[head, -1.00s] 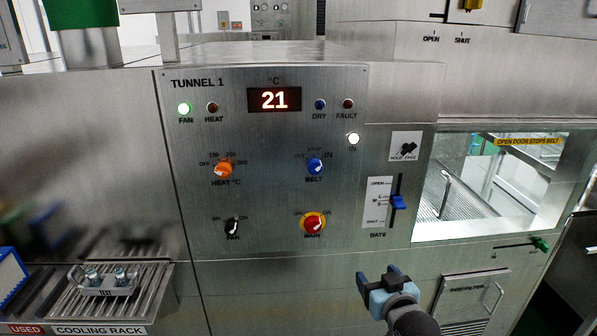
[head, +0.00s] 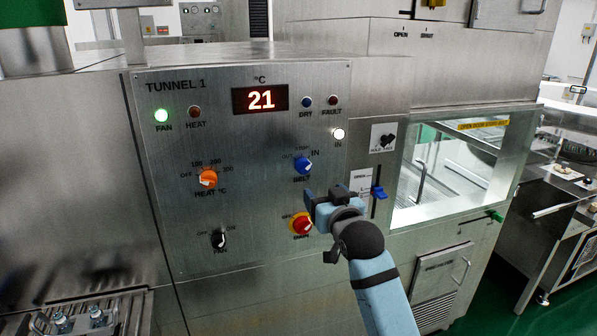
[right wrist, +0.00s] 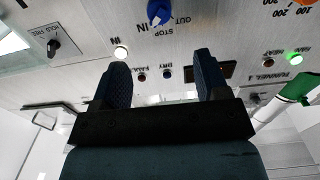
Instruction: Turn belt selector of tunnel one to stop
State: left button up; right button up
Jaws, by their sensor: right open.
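The belt selector (head: 302,166) is a blue knob on the Tunnel 1 panel (head: 150,150), under the labels OUT, STOP and IN. Its white mark points up and right, towards IN. The white IN lamp (head: 338,134) beside it is lit. The knob also shows at the top of the right wrist view (right wrist: 158,12), where the picture is upside down. My right gripper (head: 322,196) is open and empty, just below the knob and apart from it. In the right wrist view its two fingers (right wrist: 163,80) stand apart with nothing between them. My left gripper is out of view.
The red and yellow main switch (head: 301,223) is partly behind my right gripper. A blue gate slider (head: 378,192) is close on the right. The orange heat knob (head: 208,178) and black fan knob (head: 219,239) are left. A glass window (head: 450,170) is further right.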

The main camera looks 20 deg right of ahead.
aim_at(306, 170)
jog(key=w+p, duration=0.2)
jog(key=w, duration=1.1)
jog(key=shift+w+a, duration=0.1)
jog(key=shift+w, duration=0.15)
jog(key=shift+c, duration=0.5)
jog(key=c, duration=0.8)
